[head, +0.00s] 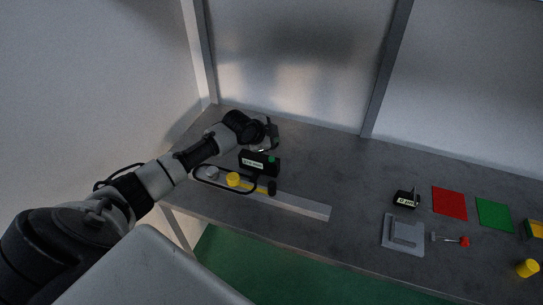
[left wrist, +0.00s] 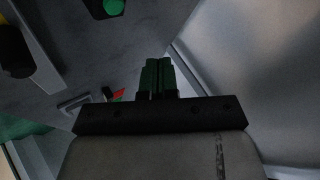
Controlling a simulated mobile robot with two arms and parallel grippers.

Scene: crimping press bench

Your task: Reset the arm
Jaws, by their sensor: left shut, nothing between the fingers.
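My left gripper (head: 272,134) is at the back left of the bench, beyond the black box with a white label and green button (head: 259,163). In the left wrist view my left gripper (left wrist: 157,65) shows its two dark fingers together, with nothing between them. The bench (head: 340,160) is dark grey and lies under the arm. My left arm (head: 160,178) reaches in from the left, above the bench's left end. My right gripper is in neither view.
To the right are a grey fixture (head: 403,246), a small labelled block (head: 406,198), a red mat (head: 450,203), a green mat (head: 494,214) and a yellow cylinder (head: 527,268). Panels stand behind.

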